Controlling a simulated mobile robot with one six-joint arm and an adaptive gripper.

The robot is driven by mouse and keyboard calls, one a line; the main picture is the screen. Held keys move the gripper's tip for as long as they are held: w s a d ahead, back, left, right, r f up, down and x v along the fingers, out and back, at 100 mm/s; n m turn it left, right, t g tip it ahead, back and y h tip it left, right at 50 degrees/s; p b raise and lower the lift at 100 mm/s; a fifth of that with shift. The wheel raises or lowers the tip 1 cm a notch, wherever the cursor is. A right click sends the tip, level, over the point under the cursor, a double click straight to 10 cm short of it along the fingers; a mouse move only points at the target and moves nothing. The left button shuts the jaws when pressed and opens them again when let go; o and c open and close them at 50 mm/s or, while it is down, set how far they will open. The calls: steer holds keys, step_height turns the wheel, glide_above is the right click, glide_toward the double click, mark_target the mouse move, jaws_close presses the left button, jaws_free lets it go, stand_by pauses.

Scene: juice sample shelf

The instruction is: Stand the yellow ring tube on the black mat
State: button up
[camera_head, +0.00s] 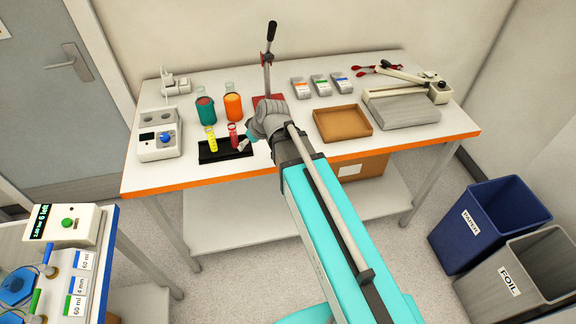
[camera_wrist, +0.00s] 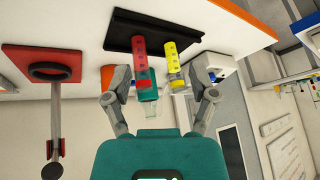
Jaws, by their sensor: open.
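The yellow ring tube (camera_head: 210,139) stands upright at the black mat (camera_head: 225,155); its foot appears to rest on it, left of a red tube (camera_head: 233,136). In the wrist view, which is upside down, the yellow tube (camera_wrist: 177,65) and red tube (camera_wrist: 142,66) stand side by side at the edge of the black mat (camera_wrist: 140,20). My gripper (camera_head: 243,144) is at the mat's right end in the head view. In the wrist view my gripper (camera_wrist: 163,88) has its fingers spread wide, with both tubes seen between them. It holds nothing that I can see.
A teal bottle (camera_head: 205,110) and an orange bottle (camera_head: 233,107) stand behind the tubes. A white device (camera_head: 158,138) is to the left. A red-based lever press (camera_head: 267,62) stands behind my gripper; a brown tray (camera_head: 343,136) is to the right.

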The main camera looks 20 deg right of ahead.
steer(key=s+d+f+m+g+h, duration=0.2)
steer(key=s+d+m+g+h, duration=0.2)
steer(key=s+d, duration=0.6)
steer(key=shift+s+d+f+m, duration=0.25)
steer(key=shift+s+d+m, duration=0.15)
steer(key=shift+s+m, duration=0.7)
steer(key=shift+s, duration=0.1)
stand_by(0.4)
